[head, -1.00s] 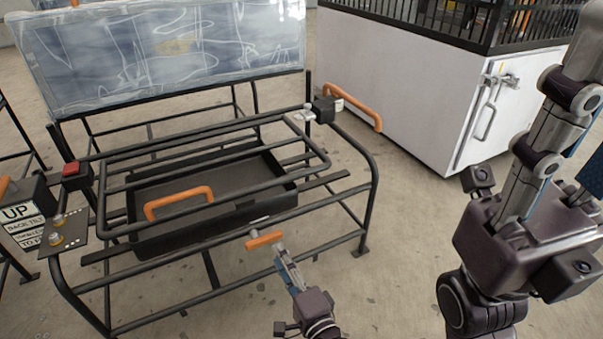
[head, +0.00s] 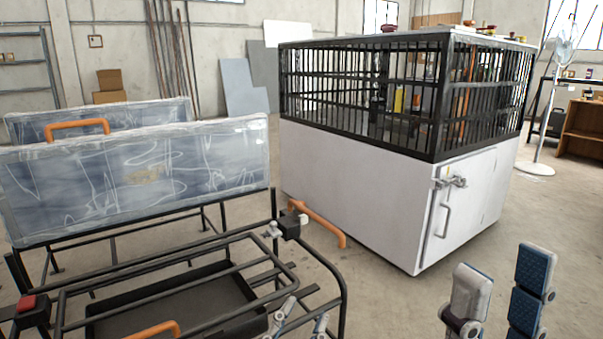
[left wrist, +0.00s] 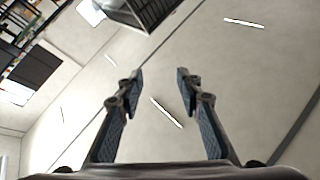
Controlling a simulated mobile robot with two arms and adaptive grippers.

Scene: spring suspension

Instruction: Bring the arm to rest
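My left gripper (head: 304,315) shows only by its fingertips at the bottom edge of the head view, in front of the black tube frame (head: 341,300). In the left wrist view (left wrist: 158,72) its two fingers stand wide apart with nothing between them. They point up toward the pale ceiling. My right gripper (head: 506,262) is at the lower right of the head view. Its two blue-padded fingers point up, apart and empty, in front of the floor. The arms behind both grippers are out of view.
The black tube frame holds a dark tray (head: 190,292), a red button (head: 28,304) and a plastic-wrapped panel (head: 140,172). An orange handle (head: 322,226) juts from its right side. A white barred cabinet (head: 350,175) stands behind. Open floor lies at right.

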